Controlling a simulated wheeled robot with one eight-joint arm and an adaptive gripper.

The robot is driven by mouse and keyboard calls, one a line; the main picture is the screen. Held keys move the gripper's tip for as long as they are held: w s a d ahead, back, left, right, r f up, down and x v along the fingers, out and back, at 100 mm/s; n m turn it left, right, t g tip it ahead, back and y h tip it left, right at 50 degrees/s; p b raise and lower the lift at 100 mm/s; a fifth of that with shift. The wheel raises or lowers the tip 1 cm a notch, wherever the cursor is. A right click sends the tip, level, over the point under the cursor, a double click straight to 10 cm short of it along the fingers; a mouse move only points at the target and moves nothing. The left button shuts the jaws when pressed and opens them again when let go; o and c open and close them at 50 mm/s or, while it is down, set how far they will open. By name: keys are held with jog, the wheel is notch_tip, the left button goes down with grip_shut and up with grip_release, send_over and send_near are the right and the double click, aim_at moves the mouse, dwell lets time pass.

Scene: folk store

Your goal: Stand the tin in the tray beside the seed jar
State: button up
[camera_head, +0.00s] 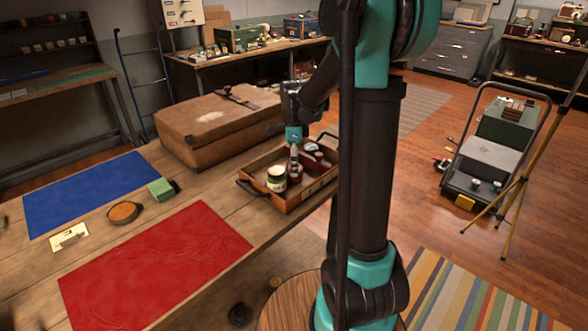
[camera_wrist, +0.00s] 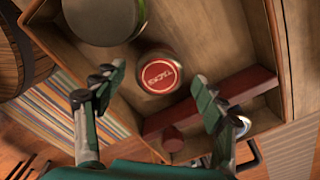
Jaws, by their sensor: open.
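The wooden tray (camera_head: 306,193) sits at the table's right edge. The seed jar (camera_head: 276,184), cream with a green band, stands at its near left; its round top also shows at the upper left of the wrist view (camera_wrist: 100,18). The tin (camera_wrist: 160,74), with a red lettered lid facing up, is on the tray floor beside the jar, with a narrow gap between them. My gripper (camera_wrist: 153,102) is open above the tray, its fingers apart, one on each side of the tin's line, with no visible contact. In the head view my gripper (camera_head: 294,152) points down into the tray.
A dark red bar (camera_wrist: 220,100) with a round knob (camera_wrist: 172,138) lies in the tray near the right finger. A brown suitcase (camera_head: 220,125) stands behind the tray. A red mat (camera_head: 155,265), a blue mat (camera_head: 90,190), an orange-topped round dish (camera_head: 124,212) and a green block (camera_head: 162,189) lie left.

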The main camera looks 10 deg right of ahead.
notch_tip(320, 180, up, 10)
jog(key=shift+f, duration=0.2)
dwell(0.3)
